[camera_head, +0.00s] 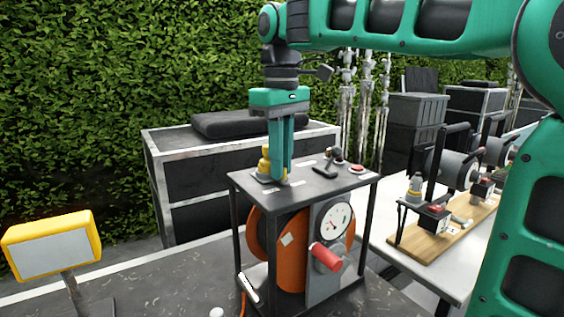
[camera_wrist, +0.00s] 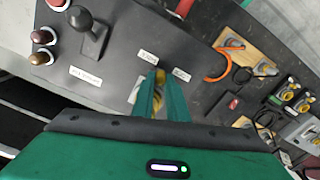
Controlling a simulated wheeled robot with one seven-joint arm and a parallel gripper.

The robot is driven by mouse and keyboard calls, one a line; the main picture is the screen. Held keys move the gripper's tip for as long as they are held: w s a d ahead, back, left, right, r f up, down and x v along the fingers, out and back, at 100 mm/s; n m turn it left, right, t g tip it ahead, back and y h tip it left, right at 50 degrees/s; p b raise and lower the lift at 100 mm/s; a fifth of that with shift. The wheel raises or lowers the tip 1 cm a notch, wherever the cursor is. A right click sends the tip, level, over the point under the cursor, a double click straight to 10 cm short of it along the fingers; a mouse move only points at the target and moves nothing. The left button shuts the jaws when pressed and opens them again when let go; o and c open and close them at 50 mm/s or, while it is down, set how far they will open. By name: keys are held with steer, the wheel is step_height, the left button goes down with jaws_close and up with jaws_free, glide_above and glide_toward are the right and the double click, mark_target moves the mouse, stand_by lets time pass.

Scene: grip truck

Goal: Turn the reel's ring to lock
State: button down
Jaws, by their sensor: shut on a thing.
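The reel (camera_head: 291,251) has an orange drum inside a dark frame, with a gauge (camera_head: 335,223) and a red handle (camera_head: 325,256) on its front. A yellow ring fitting (camera_head: 265,165) stands on the left of the reel's top plate. My gripper (camera_head: 279,172) points down at it, with its green fingers shut on the yellow ring. In the wrist view the fingertips (camera_wrist: 158,80) are close together with yellow (camera_wrist: 157,103) showing between them. The fingers hide most of the ring, and I cannot tell its turn position. Small labels (camera_wrist: 148,56) lie beside it.
A lever (camera_wrist: 90,38) and several knobs share the top plate. A yellow lamp (camera_head: 50,245) stands at the left front. A white table (camera_head: 433,281) with fittings on wooden boards is at the right. Dark cases (camera_head: 241,140) stand behind, before a hedge.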

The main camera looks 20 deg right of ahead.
steer(key=a+m, duration=0.1)
steer(key=m, duration=0.1)
steer(key=a+m, duration=0.1)
steer(key=m, duration=0.2)
steer(key=shift+a, duration=0.2)
steer(key=shift+f+m, duration=0.1)
steer(key=shift+m, duration=0.2)
steer(key=c, duration=1.7)
jaws_free()
steer(key=shift+a, duration=0.1)
steer(key=shift+c, duration=0.2)
steer(key=shift+w+r, duration=0.1)
steer(key=shift+r, duration=0.45)
step_height(320, 180, up, 6)
steer(key=shift+r, duration=0.2)
